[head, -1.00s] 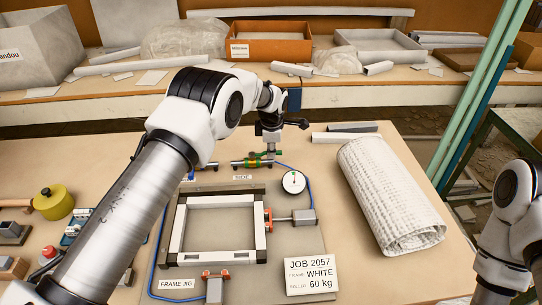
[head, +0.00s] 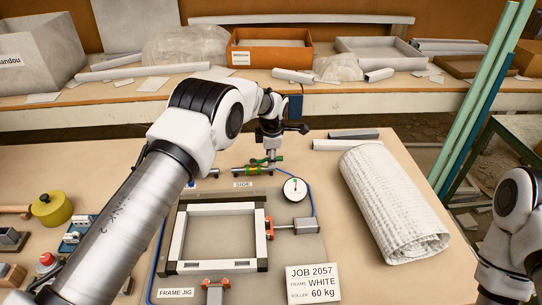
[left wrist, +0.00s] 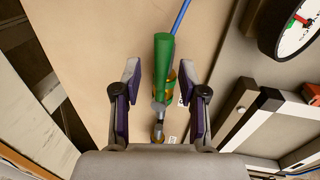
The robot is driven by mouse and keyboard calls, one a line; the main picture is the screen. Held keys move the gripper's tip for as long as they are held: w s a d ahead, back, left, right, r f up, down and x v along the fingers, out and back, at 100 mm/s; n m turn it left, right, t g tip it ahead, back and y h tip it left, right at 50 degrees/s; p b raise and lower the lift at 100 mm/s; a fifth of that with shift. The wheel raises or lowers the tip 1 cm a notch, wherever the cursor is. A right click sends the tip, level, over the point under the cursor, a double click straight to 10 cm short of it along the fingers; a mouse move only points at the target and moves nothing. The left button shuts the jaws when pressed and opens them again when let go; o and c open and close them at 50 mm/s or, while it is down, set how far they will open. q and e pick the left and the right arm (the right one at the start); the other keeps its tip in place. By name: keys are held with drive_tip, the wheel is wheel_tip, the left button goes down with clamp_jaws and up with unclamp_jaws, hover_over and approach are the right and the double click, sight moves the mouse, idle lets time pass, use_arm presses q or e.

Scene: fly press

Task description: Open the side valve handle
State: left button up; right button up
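The side valve (head: 254,169) is a small brass-and-green fitting behind the frame jig, near the SIDE label (head: 243,184). Its green handle (left wrist: 163,62) shows in the left wrist view as a long bar running away from me. My left gripper (left wrist: 159,76) is open, with one finger on each side of the handle and visible gaps between them. In the head view my left gripper (head: 271,154) points down over the valve and partly hides the handle. My right arm is at the right edge; its gripper is out of view.
A white frame (head: 177,242) sits in the jig in front of the valve. A round gauge (head: 294,190) and blue hose are close on the right. A white roll (head: 393,205) lies farther right. A yellow-green pot (head: 53,207) is at the left.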

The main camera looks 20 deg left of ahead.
use_arm(q)
wheel_tip(320, 180, up, 12)
drive_tip(key=s, duration=0.2)
drive_tip(key=shift+d+f, duration=0.15)
drive_tip(key=shift+d, duration=0.3)
